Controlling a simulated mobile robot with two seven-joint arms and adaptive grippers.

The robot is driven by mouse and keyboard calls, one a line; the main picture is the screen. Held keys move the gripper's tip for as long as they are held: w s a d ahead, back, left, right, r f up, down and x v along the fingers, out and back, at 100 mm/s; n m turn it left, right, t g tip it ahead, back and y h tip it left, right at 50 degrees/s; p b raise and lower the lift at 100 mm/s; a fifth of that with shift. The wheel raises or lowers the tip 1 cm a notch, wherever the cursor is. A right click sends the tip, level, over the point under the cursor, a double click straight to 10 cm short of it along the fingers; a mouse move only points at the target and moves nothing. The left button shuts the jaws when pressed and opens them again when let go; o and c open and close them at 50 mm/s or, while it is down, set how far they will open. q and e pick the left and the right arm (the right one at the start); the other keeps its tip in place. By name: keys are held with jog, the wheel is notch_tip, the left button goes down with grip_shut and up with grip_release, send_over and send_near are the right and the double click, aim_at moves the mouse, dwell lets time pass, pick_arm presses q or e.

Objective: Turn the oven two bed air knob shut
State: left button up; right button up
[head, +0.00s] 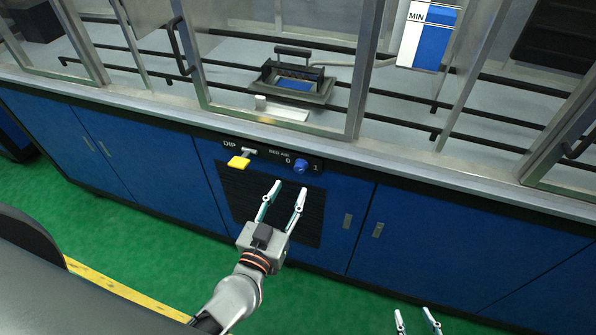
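The bed air knob (300,166) is a small blue knob on the dark panel strip below the counter edge. It sits between the marks 0 and 1, under the lettering BED AIR. Its exact turn angle is too small to tell. My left gripper (289,187) is open and empty, its two fingers apart and pointing up toward the knob. The fingertips show just below the knob in the picture and appear clear of it. My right gripper (413,312) is at the bottom edge, with only its two separated, empty fingers in view.
A yellow DIP handle (238,162) sticks out left of the knob. A dark vent grille (240,200) lies below the strip. Above are the metal counter edge (150,115), framed glass panels and a black-handled tray (325,92). The green floor is open.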

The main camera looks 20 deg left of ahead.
aim_at(298, 170)
pick_arm(q)
jog(key=shift+w, duration=4.1)
grip_shut()
